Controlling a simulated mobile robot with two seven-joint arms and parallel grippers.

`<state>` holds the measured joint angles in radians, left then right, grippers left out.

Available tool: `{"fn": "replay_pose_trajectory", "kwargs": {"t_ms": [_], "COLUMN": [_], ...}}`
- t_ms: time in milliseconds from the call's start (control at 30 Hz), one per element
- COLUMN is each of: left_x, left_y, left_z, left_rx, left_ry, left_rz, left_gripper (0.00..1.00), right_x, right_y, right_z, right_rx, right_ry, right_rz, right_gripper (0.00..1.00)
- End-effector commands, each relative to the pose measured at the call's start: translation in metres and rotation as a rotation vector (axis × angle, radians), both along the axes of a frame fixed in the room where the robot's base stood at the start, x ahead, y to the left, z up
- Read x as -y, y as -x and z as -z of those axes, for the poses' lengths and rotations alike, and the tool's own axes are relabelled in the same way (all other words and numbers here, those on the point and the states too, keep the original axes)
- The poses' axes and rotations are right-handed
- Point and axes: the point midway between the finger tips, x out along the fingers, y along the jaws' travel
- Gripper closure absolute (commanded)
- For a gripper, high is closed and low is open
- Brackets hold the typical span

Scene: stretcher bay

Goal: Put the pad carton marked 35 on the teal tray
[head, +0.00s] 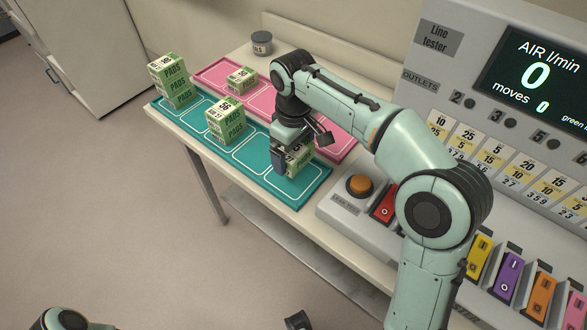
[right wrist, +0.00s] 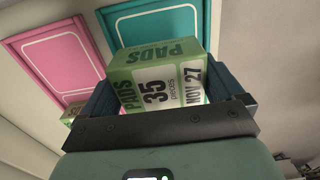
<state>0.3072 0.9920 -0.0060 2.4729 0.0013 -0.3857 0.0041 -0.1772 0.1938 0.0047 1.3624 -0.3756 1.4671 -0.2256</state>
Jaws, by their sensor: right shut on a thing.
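The pad carton marked 35 (right wrist: 155,82) is green and white and sits between the fingers of my right gripper (right wrist: 160,100), which is shut on it. In the head view the same carton (head: 299,158) is partly hidden by my right gripper (head: 287,152). It is at the right end of the teal tray (head: 262,190); I cannot tell whether it touches the tray. A tall carton stack (head: 172,82) and cartons with 56 on top (head: 225,121) stand on the teal tray.
A pink tray (head: 213,72) lies behind the teal one, with a small pad carton (head: 242,80) on it. A grey jar (head: 262,44) stands behind. The line tester panel (head: 450,90), an orange button (head: 359,186) and coloured switches (head: 509,273) are on the right.

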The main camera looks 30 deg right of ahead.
Motion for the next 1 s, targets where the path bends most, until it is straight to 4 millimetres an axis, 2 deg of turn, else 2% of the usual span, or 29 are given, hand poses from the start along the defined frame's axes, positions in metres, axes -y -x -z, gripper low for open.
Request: {"fn": "replay_pose_trajectory", "kwargs": {"t_ms": [167, 433, 867, 900, 1000], "left_x": [0.000, 0.000, 0.000, 0.000, 0.000], "left_y": [0.000, -0.002, -0.003, -0.003, -0.003], "left_z": [0.003, 0.010, 0.011, 0.011, 0.011], "left_rx": [0.003, 0.012, 0.015, 0.016, 0.016], "left_ry": [0.000, -0.001, -0.002, -0.002, -0.002], "left_rz": [-0.001, -0.003, -0.003, -0.003, -0.003], "left_gripper": [0.57, 0.57, 0.57, 0.57, 0.57], "right_x": [0.000, 0.000, 0.000, 0.000, 0.000], "right_y": [0.000, 0.000, 0.000, 0.000, 0.000], "right_z": [0.015, 0.052, 0.058, 0.057, 0.057], "right_rx": [0.001, 0.000, 0.001, 0.001, 0.001], "right_ry": [0.000, 0.000, 0.000, 0.000, 0.000], "right_rz": [0.000, 0.001, 0.000, 0.000, 0.000], "right_gripper": [0.43, 0.43, 0.43, 0.00, 0.00]}}
